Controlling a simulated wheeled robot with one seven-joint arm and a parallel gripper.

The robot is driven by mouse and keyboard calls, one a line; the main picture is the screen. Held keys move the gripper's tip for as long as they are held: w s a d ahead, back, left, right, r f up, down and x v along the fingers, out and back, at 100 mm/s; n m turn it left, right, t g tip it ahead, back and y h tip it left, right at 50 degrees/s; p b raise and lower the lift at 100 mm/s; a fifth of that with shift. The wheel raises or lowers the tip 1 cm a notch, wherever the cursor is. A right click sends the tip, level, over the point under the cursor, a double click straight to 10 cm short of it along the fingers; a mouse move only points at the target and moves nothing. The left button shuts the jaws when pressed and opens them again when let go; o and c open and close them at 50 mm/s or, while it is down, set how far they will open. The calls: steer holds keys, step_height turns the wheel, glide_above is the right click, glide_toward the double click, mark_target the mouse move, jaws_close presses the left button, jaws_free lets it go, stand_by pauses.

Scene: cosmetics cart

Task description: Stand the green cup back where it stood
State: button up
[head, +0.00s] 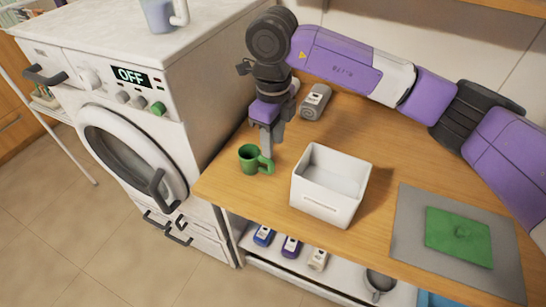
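The green cup (248,158) is upright at the left end of the wooden counter, near its front edge. Its handle points right, toward my gripper (267,153). My gripper points down with its fingertips at the cup's handle. The fingers overlap the handle in this view, so I cannot tell whether they are closed on it. I also cannot tell whether the cup's base touches the counter.
A white open box (325,208) stands close to the right of the cup. A grey mat (408,232) with a green square (445,235) lies farther right. A washing machine (170,75) stands left of the counter.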

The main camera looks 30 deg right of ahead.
steer(key=shift+r, duration=1.9)
